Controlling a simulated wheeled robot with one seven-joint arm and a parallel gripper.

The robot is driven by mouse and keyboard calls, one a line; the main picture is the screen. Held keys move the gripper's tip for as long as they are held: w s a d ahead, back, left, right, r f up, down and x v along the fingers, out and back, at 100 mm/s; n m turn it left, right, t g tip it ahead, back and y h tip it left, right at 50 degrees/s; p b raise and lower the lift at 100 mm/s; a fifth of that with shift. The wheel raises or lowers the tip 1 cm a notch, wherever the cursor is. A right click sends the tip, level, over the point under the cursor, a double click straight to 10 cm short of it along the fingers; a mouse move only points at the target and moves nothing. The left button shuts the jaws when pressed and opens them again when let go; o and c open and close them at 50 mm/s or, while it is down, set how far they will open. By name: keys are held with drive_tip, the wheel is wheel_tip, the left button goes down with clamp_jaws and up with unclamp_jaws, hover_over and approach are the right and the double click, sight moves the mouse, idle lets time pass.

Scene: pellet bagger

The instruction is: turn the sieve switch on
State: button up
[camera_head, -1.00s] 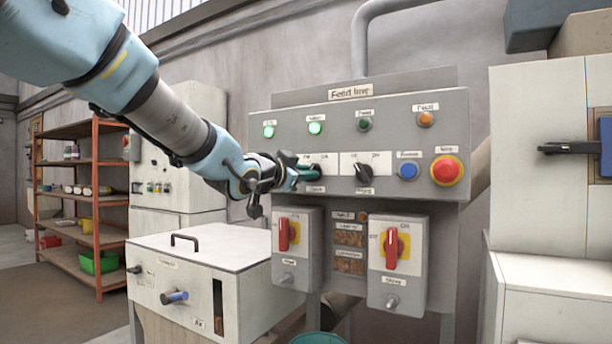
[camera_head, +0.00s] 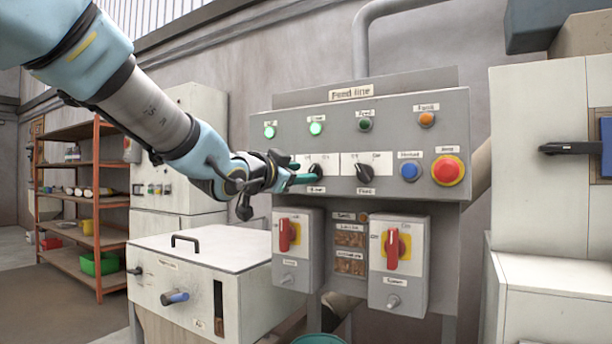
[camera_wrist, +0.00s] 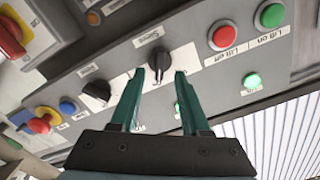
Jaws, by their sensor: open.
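The sieve switch (camera_head: 316,171) is a black rotary knob on the grey Feed line panel, left of a similar black knob (camera_head: 364,173). In the wrist view the sieve switch (camera_wrist: 157,61) shows beyond and between the fingertips, by a label that seems to read Sieve. My gripper (camera_head: 306,178) is open, with teal fingers pointing at the knob from the left. In the wrist view my gripper (camera_wrist: 164,75) has a finger on each side of the knob's line, apparently clear of it. The green lamp (camera_head: 316,128) above the switch is lit. The knob's exact setting is hard to read.
A blue button (camera_head: 409,171) and a red-on-yellow stop button (camera_head: 447,170) are to the right. Two boxes with red handles, left (camera_head: 286,235) and right (camera_head: 392,250), hang below the panel. A white cabinet (camera_head: 212,250) stands at lower left.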

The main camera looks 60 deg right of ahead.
drive_tip(key=a, duration=0.8)
drive_tip(key=shift+b, duration=0.35)
